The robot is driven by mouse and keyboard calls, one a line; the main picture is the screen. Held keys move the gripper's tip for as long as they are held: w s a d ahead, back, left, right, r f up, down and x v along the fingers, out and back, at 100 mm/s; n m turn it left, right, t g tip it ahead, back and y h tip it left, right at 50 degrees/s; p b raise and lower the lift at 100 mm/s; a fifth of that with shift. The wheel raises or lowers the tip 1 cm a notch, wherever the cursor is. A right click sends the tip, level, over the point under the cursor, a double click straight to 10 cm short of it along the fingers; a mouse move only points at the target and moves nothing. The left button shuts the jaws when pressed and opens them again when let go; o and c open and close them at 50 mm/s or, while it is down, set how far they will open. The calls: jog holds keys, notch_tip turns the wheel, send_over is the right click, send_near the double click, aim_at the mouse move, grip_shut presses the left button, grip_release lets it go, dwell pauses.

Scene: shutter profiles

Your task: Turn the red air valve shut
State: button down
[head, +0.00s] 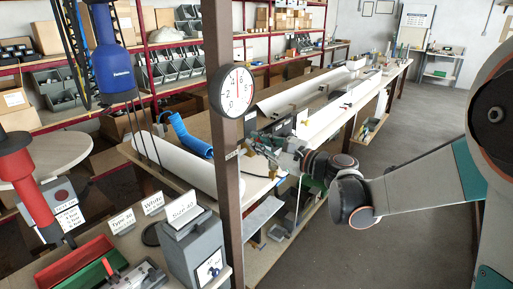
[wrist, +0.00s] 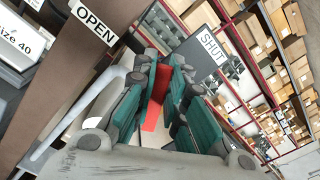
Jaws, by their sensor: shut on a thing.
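The red valve handle (wrist: 158,92) shows in the wrist view as a flat red piece between the two green-and-grey fingers of my gripper (wrist: 166,72). The fingers are closed around it. An OPEN label (wrist: 93,18) is on the brown post at upper left, and a SHUT label (wrist: 212,46) is on a grey plate to the right of the handle. The handle lies between the two labels; its exact angle is hard to tell.
A long workbench with white profiles (head: 300,95) runs behind. The floor (head: 400,150) to the right is clear.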

jog(key=m, duration=0.2)
jog(key=w+d+m, duration=0.1)
jog(key=shift+w+r+m, duration=0.1)
jog(key=shift+r+m, duration=0.2)
jog(key=shift+w+d+r+m, duration=0.1)
jog(key=shift+w+d+m, duration=0.2)
jog(key=shift+m, duration=0.5)
jog(key=shift+w+d+m, duration=0.15)
jog(key=shift+w+m, duration=0.15)
jog(key=shift+m, duration=0.5)
jog(key=c, duration=1.6)
grip_release()
jog(key=v, duration=1.2)
